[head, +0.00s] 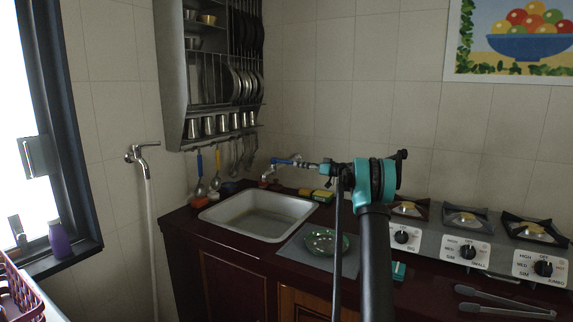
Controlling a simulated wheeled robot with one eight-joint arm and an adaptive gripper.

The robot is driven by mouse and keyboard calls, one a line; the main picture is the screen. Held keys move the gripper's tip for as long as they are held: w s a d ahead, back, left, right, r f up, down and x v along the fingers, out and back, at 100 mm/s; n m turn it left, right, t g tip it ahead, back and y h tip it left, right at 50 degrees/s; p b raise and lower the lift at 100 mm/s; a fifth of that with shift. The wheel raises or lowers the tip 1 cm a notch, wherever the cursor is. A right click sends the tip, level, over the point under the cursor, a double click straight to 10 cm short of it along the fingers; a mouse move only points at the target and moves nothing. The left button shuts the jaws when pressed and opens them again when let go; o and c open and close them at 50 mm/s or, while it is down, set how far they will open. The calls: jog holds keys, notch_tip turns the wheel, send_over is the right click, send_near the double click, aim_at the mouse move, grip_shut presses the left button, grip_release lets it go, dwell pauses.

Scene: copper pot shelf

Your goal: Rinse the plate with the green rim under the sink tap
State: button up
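The plate with the green rim (322,242) lies on a grey mat (295,251) on the counter, just right of the sink. Its middle is darker with small pale spots. The metal sink (228,213) is set into the counter, with its basin visible. My arm rises in front of the counter, right of the plate, and covers the mat's right side.
Yellow-and-green sponges (322,196) lie behind the mat. A gas stove (462,232) and tongs (505,303) are on the right. A dish rack (222,85) hangs above the sink, with ladles below. A wall tap with a hose (143,158) is left.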

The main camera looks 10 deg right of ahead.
send_near(277, 161)
jog(key=x, duration=0.5)
jog(key=shift+w+d+f, duration=0.1)
jog(key=shift+w+d, duration=0.05)
jog(key=shift+w, duration=0.25)
jog(key=shift+c, duration=0.6)
grip_shut()
